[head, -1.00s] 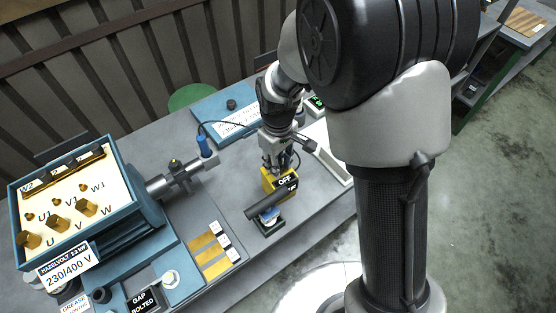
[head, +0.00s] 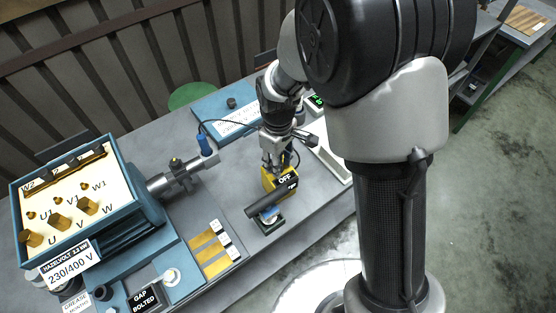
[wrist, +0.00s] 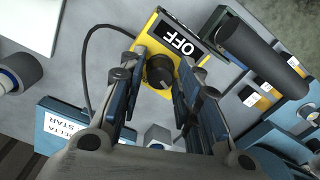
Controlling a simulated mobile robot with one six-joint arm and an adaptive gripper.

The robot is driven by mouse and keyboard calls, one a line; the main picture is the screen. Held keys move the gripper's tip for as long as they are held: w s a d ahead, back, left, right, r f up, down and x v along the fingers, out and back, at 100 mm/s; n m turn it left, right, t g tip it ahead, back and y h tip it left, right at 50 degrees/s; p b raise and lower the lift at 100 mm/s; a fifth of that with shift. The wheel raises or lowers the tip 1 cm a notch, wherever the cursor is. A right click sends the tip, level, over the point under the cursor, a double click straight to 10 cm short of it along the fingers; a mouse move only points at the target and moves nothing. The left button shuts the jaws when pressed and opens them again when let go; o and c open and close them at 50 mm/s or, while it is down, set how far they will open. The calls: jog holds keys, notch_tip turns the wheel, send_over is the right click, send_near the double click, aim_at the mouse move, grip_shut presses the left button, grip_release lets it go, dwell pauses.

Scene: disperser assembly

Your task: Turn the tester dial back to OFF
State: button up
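The yellow tester (head: 275,182) stands on the grey bench, with a black OFF label on it. In the wrist view, the tester (wrist: 148,48) shows its round black dial (wrist: 159,72) with a pointer bar; the OFF label (wrist: 178,40) is beside it. The pointer's exact setting is hard to read. My gripper (wrist: 157,78) is open over the tester, one finger on each side of the dial, with gaps visible between fingers and dial. In the head view my gripper (head: 273,168) is just above the tester and partly hides it; the dial is hidden there.
A dark cable (wrist: 88,70) curves left of my gripper. The blue terminal box (head: 130,218) and brass strips (head: 208,250) are to the left.

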jog(key=shift+o, duration=1.3)
notch_tip(320, 180, up, 12)
